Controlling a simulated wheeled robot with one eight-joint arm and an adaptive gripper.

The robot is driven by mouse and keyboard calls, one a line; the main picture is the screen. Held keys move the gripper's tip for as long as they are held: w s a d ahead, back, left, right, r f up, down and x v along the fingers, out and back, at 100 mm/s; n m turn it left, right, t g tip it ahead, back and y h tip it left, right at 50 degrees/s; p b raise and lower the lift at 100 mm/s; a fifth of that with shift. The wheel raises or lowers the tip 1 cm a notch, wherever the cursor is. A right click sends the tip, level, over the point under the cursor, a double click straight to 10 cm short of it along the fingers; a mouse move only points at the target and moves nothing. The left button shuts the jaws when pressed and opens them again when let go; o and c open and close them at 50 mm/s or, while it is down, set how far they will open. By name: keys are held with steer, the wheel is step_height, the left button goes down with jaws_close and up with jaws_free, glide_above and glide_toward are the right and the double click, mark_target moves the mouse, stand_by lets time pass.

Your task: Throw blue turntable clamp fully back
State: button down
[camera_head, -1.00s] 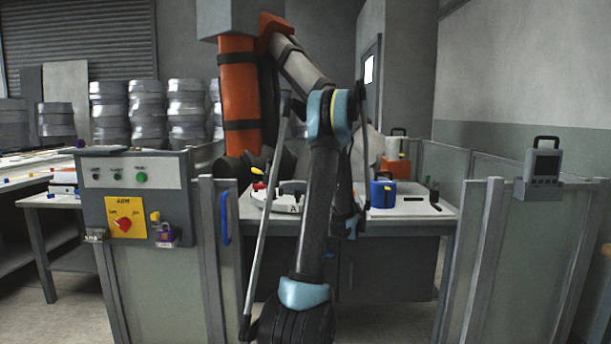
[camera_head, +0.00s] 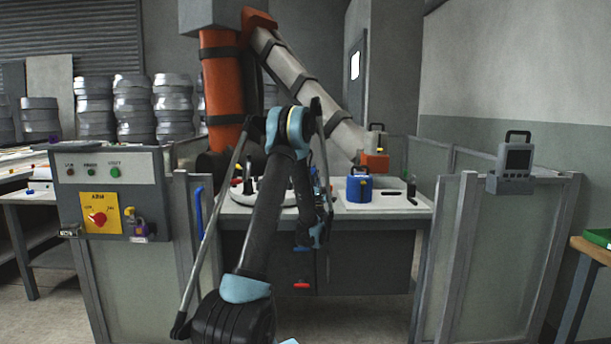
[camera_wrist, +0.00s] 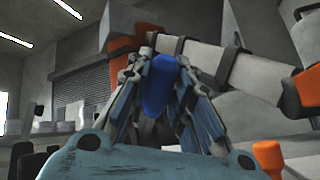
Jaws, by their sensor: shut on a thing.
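In the wrist view, my gripper (camera_wrist: 163,64) has its fingers closed around the blue clamp handle (camera_wrist: 157,92), which stands upright between them. In the head view, my arm reaches over the worktable and hides most of the gripper and the clamp. The pale round turntable (camera_head: 237,197) shows at the left of the tabletop, with dark clamps on it. Its right part is behind my arm. How far back the blue clamp is tilted cannot be told.
Fence panels flank the opening, with a control box (camera_head: 110,195) at left and a handheld panel (camera_head: 514,162) at right. A large orange-and-grey robot arm (camera_head: 222,85) stands behind.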

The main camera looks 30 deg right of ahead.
steer(key=shift+s, duration=0.1)
steer(key=c, duration=1.4)
jaws_free()
steer(key=shift+s+a+f, duration=0.1)
steer(key=shift+s+f, duration=0.15)
steer(key=shift+f, duration=0.1)
steer(key=s+a, duration=0.4)
steer(key=s, duration=0.7)
steer(key=shift+s+a, duration=0.2)
steer(key=shift+a, duration=0.1)
steer(key=shift+f, duration=0.1)
